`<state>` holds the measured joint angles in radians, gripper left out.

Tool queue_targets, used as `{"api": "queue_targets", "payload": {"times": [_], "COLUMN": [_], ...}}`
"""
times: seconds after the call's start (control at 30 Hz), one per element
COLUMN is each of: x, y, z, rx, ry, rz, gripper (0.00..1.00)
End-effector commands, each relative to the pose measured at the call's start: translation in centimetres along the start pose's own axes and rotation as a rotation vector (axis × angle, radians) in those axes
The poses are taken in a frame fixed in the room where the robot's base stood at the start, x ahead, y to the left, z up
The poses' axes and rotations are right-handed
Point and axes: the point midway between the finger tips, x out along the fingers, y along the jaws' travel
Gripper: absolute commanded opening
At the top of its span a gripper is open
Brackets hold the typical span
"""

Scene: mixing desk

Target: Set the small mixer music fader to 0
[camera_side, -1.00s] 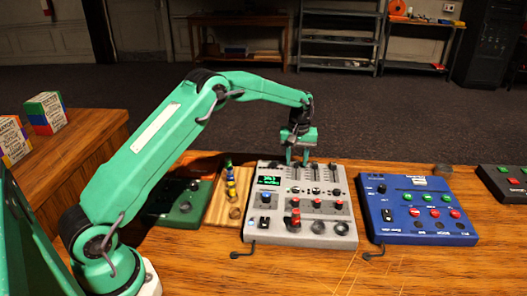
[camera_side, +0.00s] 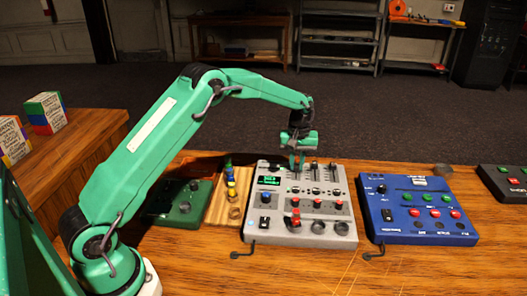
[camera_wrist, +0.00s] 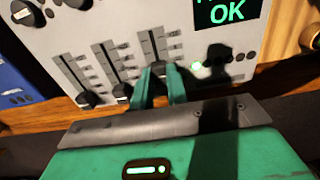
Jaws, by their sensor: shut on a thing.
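The small mixer is the light grey box (camera_side: 299,228) with a green-lit display, knobs and several vertical fader slots. My gripper (camera_side: 297,167) is over the top of its fader area. In the wrist view, my gripper (camera_wrist: 158,88) is shut on a dark fader cap (camera_wrist: 158,68), the one in the slot closest to the display. Two other fader caps, (camera_wrist: 122,91) and (camera_wrist: 88,98), sit at the far-edge ends of their slots. The display (camera_wrist: 227,12) reads "OK" on its visible line. I cannot read which fader is labelled music.
A blue mixer (camera_side: 420,215) stands to the right, and a black box (camera_side: 507,182) at the far right. A green box (camera_side: 182,206) and a wooden board with coloured pegs (camera_side: 226,205) stand left. Hex keys (camera_side: 242,254) lie in front.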

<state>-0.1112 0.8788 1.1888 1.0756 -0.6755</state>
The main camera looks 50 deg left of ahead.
Motion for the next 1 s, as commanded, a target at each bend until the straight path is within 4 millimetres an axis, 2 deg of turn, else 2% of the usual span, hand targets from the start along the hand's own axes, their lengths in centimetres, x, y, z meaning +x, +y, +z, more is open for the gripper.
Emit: {"api": "queue_targets", "payload": {"times": [0.23, 0.57, 0.6, 0.7, 1.0], "x": [-0.2, -0.2, -0.2, -0.1, -0.1], "y": [0.1, 0.1, 0.1, 0.0, 0.0], "z": [2.1, 2.3, 2.3, 2.3, 2.3], "rx": [0.003, 0.002, 0.001, 0.001, 0.001], "ry": [0.002, 0.004, 0.004, 0.003, 0.002], "rz": [0.002, 0.003, 0.003, 0.003, 0.001], "gripper": [0.00, 0.00, 0.17, 0.37, 0.38]}}
